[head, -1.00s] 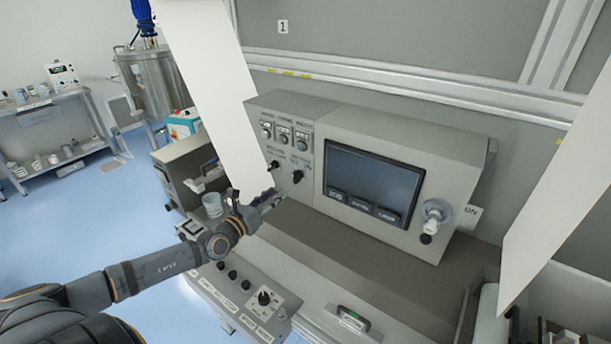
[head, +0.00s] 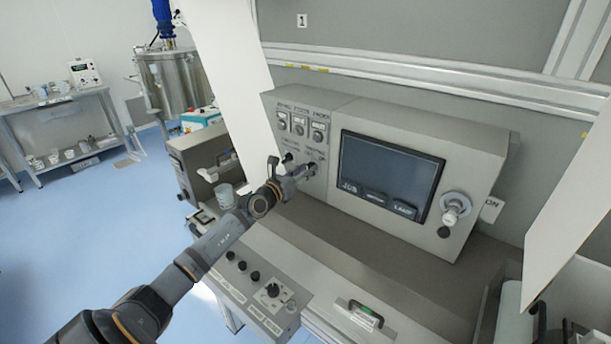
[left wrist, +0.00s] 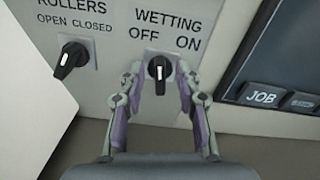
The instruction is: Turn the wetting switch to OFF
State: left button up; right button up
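The wetting switch (left wrist: 160,68) is a black rotary knob with a white line, below the label WETTING with OFF at left and ON at right. Its white line looks about upright in the left wrist view. My left gripper (left wrist: 160,76) is open, with one finger on each side of the knob and small gaps showing. In the head view my left gripper (head: 304,170) is at the panel front and partly hides the switch. My right gripper is not in view.
The rollers switch (left wrist: 70,58) is to the left of the wetting switch. A dark screen (head: 388,172) with JOB and other buttons is to the right. A white panel (head: 228,75) stands to the left. A lower control box (head: 250,285) is below my arm.

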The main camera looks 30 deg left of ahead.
pick_arm(q)
jog(key=shift+w, duration=0.15)
grip_shut()
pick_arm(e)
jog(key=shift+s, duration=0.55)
pick_arm(q)
jog(key=shift+r+n+p, duration=0.15)
jog(key=shift+n+p, duration=0.35)
jog(key=shift+p, duration=0.2)
jog(key=shift+n+p, duration=0.35)
jog(key=shift+n, duration=0.25)
jog(key=shift+f+n, duration=0.25)
jog(key=shift+n, duration=0.55)
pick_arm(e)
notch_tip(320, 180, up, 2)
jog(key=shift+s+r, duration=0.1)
